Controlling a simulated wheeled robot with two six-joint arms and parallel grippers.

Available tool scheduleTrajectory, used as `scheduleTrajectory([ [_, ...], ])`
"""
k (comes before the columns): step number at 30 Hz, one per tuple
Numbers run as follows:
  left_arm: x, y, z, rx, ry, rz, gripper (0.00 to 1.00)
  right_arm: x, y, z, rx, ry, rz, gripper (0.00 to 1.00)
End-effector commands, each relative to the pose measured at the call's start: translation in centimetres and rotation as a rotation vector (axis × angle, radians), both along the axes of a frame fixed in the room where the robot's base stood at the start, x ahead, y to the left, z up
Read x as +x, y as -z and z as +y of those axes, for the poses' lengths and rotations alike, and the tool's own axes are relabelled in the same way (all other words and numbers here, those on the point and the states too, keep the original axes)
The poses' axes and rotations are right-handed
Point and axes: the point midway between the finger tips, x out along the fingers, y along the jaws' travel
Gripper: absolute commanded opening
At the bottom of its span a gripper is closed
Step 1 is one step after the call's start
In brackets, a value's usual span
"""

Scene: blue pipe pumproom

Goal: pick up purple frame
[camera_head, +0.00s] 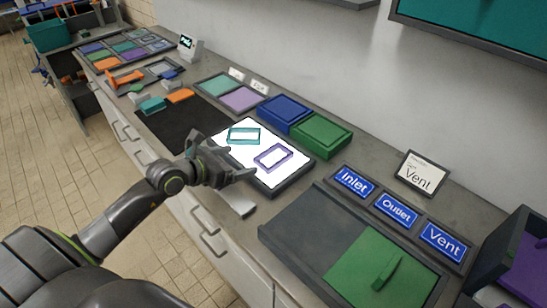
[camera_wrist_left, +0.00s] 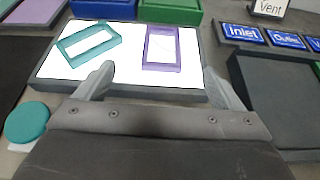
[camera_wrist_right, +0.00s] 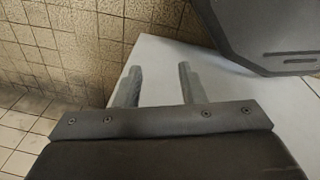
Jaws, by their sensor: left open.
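The purple frame (camera_head: 273,156) lies flat on a lit white panel (camera_head: 262,174), a rectangular outline with an open middle. It also shows in the left wrist view (camera_wrist_left: 149,50), beyond and between the fingertips. A teal frame (camera_head: 244,136) lies on the same panel to its left. My left gripper (camera_head: 246,176) is open and empty, at the near edge of the panel and apart from the purple frame; the left wrist view shows its spread fingers (camera_wrist_left: 158,84). My right gripper (camera_wrist_right: 157,82) shows only in its own wrist view, open and empty near a pale surface.
A blue box (camera_head: 284,112) and a green box (camera_head: 320,136) stand behind the panel. A dark tray with a green handled plate (camera_head: 376,266) lies to the right, below the Inlet, Outlet and Vent signs (camera_head: 398,212). A dark mat (camera_head: 182,122) lies left of the panel.

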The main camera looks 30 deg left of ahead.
Motion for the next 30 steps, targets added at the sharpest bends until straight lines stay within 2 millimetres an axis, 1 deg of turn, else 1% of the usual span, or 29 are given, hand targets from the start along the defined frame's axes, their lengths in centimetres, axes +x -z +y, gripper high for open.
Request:
scheduleTrajectory([
  [1,0.8,0.2,-0.5,-0.009,0.000,-0.002,0.89,0.0,0.0,0.0,0.000,0.000,0.000,0.36],
  [9,5.1,2.1,-2.0,-0.011,0.001,0.000,0.89,0.1,-0.5,0.0,0.000,0.000,-0.001,0.36],
  [15,7.8,3.3,-2.9,-0.008,0.001,-0.001,0.89,0.1,-0.7,0.0,0.000,0.000,-0.001,0.36],
  [19,8.8,3.8,-3.2,-0.005,0.001,0.000,0.89,0.1,-0.8,0.0,0.000,0.000,-0.001,0.36],
  [26,9.6,4.3,-3.6,-0.006,0.001,-0.001,0.89,0.1,-1.1,0.1,0.001,0.000,-0.001,0.36],
  [30,11.0,5.2,-4.3,-0.008,0.001,0.001,0.89,0.1,-1.4,0.2,0.003,0.001,-0.001,0.36],
])
